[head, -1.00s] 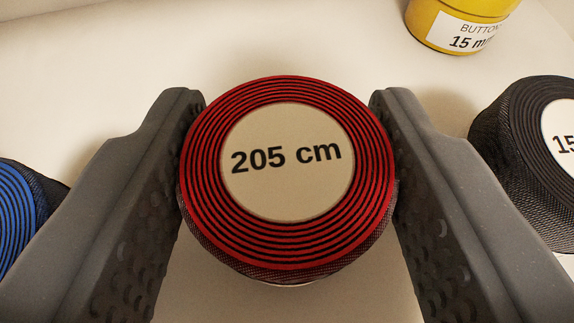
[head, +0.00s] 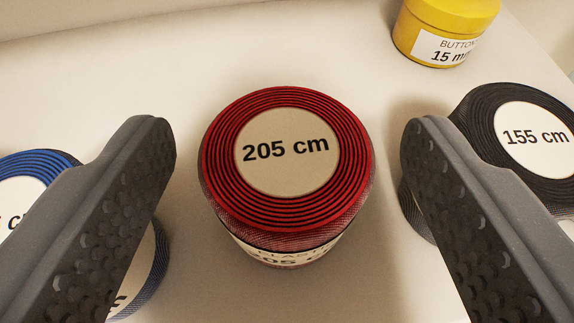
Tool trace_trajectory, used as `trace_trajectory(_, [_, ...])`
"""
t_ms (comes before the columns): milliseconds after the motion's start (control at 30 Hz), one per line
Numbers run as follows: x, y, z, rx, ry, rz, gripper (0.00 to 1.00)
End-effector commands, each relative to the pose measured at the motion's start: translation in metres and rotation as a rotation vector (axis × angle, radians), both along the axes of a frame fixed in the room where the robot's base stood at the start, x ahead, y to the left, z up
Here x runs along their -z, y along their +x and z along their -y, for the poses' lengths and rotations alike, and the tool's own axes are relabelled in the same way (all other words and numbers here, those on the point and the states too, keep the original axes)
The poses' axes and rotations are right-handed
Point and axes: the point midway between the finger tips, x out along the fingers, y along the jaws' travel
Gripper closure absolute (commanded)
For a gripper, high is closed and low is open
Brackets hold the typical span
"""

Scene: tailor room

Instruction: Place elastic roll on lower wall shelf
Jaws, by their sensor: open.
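The red and black elastic roll (head: 285,210) stands upright on a white shelf surface (head: 190,60). Its round top label reads "205 cm", and part of a side label shows below. My gripper (head: 288,140) is open, with one finger to the left and one to the right of the roll. A clear gap shows between the roll and each finger, so nothing is held.
A blue roll (head: 45,162) stands at the left, partly hidden by my left finger. A black roll (head: 492,105) labelled "155 cm" stands at the right, close to my right finger. A yellow button tin (head: 440,18) stands behind at right. The surface behind the red roll is clear.

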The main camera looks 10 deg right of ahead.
Motion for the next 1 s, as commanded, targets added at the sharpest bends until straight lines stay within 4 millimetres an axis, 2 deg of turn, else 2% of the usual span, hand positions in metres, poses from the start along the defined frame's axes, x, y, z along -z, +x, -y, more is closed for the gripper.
trace_trajectory(400, [-0.023,-0.059,-0.007,0.000,0.000,-0.001,0.33])
trace_trajectory(600, [-0.032,-0.081,-0.010,0.000,0.000,0.000,0.33])
trace_trajectory(800, [-0.038,-0.093,-0.011,0.000,0.001,0.000,0.33])
trace_trajectory(1000, [-0.039,-0.094,-0.012,0.000,0.000,-0.001,0.33])
